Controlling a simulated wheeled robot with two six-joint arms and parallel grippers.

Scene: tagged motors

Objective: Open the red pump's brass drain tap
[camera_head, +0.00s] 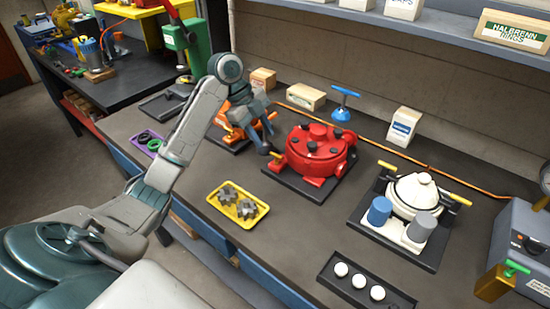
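The red pump (318,158) stands on a dark base plate near the middle of the bench, with dark knobs on its lid. Its brass drain tap (277,158) shows as a small yellow piece low on the pump's left side. My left arm reaches in from the left, and my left gripper (265,148) points down right beside the tap. The fingertips are small and dark here, so I cannot tell whether they are open or touch the tap. My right gripper is not in view.
An orange device (233,131) sits close behind my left gripper. A yellow tray (233,197) with gears lies in front. A white pump (414,192) with yellow handles stands right. A blue-handled valve (343,104) is behind the red pump. A black tray (328,278) holds white round parts.

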